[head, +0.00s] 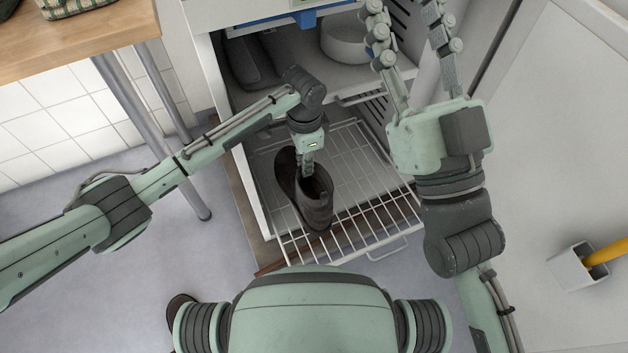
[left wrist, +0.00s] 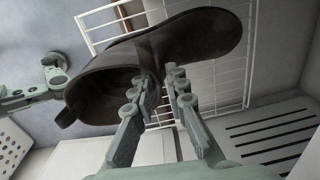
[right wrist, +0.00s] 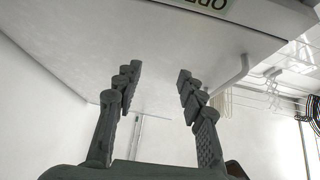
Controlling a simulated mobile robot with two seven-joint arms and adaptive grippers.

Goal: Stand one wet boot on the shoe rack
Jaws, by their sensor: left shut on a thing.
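The dark brown boot (head: 316,204) is upright over the pulled-out wire rack (head: 352,243) of the open cabinet. My left gripper (head: 307,163) comes down from above and is shut on the boot's upper rim. In the left wrist view, its fingers (left wrist: 161,75) pinch the rim of the boot (left wrist: 185,42), with the white wires of the rack beyond. I cannot tell whether the sole touches the wires. My right gripper (head: 405,12) is raised in front of the cabinet's right side, fingers apart; the right wrist view shows them empty (right wrist: 158,75).
A dark pair of boots (head: 248,65) and a white bowl (head: 344,38) sit inside the cabinet. A brown thing (head: 180,312) on the floor is partly hidden by my body. A wooden table (head: 80,50) stands at left. A white holder (head: 572,270) with a yellow handle is at right.

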